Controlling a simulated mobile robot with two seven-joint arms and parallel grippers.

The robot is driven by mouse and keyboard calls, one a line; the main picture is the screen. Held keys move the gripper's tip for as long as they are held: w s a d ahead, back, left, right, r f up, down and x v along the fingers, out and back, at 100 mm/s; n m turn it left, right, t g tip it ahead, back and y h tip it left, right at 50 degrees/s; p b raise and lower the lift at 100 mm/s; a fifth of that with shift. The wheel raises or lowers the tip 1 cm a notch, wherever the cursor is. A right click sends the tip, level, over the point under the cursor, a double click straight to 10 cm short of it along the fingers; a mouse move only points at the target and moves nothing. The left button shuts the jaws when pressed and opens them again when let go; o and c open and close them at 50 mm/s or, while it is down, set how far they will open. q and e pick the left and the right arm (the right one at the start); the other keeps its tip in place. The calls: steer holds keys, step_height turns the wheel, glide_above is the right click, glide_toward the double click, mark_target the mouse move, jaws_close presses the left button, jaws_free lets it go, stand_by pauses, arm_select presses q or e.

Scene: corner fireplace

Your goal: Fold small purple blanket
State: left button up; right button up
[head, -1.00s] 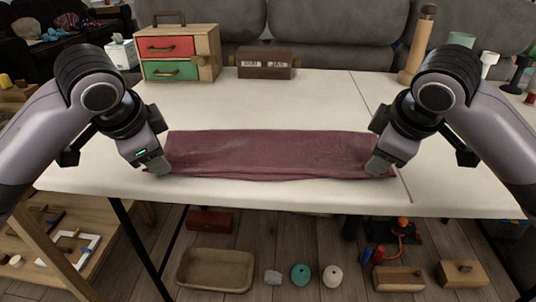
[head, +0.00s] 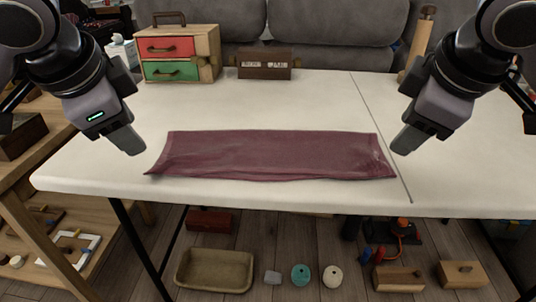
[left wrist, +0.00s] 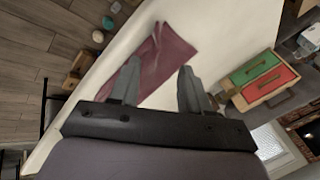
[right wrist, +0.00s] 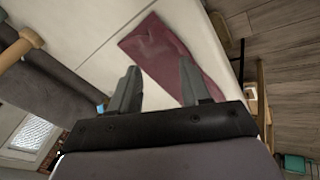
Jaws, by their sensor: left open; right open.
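The purple blanket (head: 270,155) lies on the white table as a long, narrow, folded strip, wider along its front edge than its back edge. Its left front corner sticks out a little. It also shows in the left wrist view (left wrist: 160,62) and the right wrist view (right wrist: 168,55). My left gripper (head: 130,143) is open and empty, raised beyond the blanket's left end. My right gripper (head: 403,142) is open and empty, raised beyond its right end. The open fingers show in the left wrist view (left wrist: 157,88) and the right wrist view (right wrist: 158,82).
The white table (head: 310,100) is clear around the blanket. At its back stand a small chest with red and green drawers (head: 178,54), a dark wooden box (head: 264,64) and a wooden cylinder (head: 419,50). A tray (head: 214,270) and several small items lie on the floor in front.

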arm_select(q)
steer(key=shift+s+r, duration=0.1)
steer(key=shift+s, duration=0.05)
arm_select(e)
steer(key=shift+s+r, duration=0.1)
steer(key=shift+s, duration=0.05)
